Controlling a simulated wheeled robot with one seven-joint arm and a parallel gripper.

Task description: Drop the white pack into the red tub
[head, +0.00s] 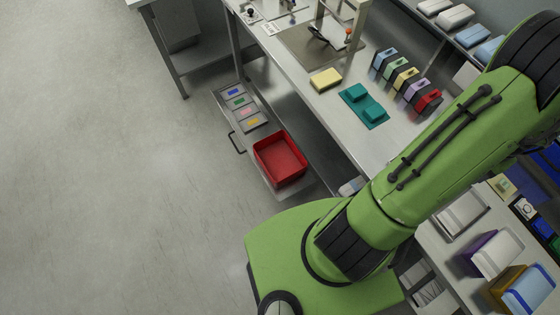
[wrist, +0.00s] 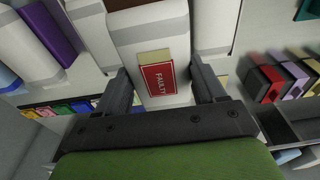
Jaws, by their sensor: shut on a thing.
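The white pack (wrist: 150,34) fills the upper middle of the wrist view, with a red label reading FAULTY and a pale yellow strip above it. My gripper (wrist: 160,68) has one finger on each side of it and is shut on it. The pack's far end is cut off by the picture's top edge. The red tub (head: 280,158) shows in the head view, empty, on a low shelf beside the bench. My gripper and the held pack do not show in the head view, where my arm reaches off to the upper right.
Other white packs (wrist: 92,32) stand close on both sides of the held one. Several coloured blocks (wrist: 265,83) are at the right of the wrist view. The bench (head: 345,140) stands right of the tub, with a yellow sponge (head: 325,79) on it. Open floor (head: 110,180) lies left.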

